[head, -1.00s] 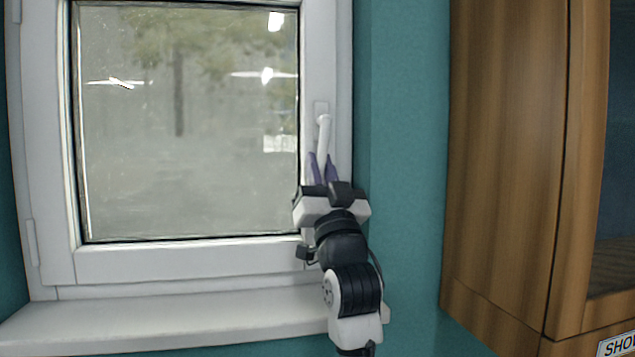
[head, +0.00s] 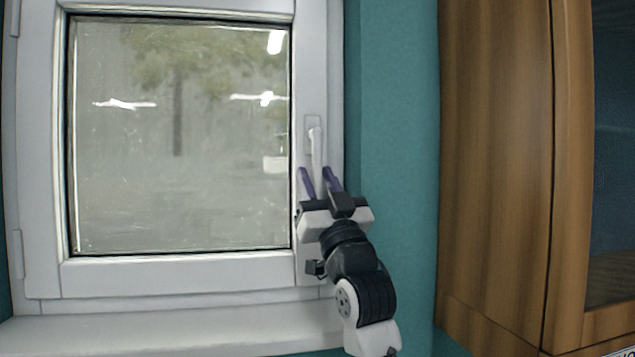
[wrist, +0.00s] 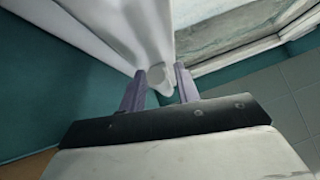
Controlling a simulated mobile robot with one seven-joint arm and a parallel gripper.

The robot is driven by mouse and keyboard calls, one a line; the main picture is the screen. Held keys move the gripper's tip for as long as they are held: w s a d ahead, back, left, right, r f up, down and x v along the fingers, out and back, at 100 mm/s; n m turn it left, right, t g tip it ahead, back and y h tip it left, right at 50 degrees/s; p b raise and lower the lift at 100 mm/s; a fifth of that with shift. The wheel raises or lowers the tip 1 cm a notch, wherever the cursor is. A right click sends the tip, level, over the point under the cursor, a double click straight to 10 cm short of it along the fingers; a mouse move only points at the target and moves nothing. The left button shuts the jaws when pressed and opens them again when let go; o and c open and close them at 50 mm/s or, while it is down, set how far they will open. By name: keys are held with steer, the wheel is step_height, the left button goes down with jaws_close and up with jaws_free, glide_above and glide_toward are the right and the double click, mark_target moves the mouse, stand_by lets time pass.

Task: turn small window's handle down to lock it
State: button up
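The small window (head: 178,275) has a white frame and looks shut. Its white handle (head: 316,148) is on the right side of the sash and points down, close to vertical. My gripper (head: 317,174) is below the handle's pivot, with its purple fingers open on either side of the handle's lower part. In the wrist view, the handle's rounded end (wrist: 158,76) shows between the two fingers (wrist: 160,84), with a visible gap on at least one side. Whether either finger touches it is unclear.
A white sill (head: 170,325) runs below the window. A teal wall (head: 395,160) lies to the right. A wooden cabinet (head: 495,160) with a glass door stands further right. The wall between window and cabinet is bare.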

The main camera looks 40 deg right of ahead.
steer(key=shift+o, duration=0.3)
steer(key=b+v, duration=0.3)
steer(key=v, duration=1)
steer(key=shift+s+a+f, duration=0.15)
steer(key=shift+s+f, duration=0.15)
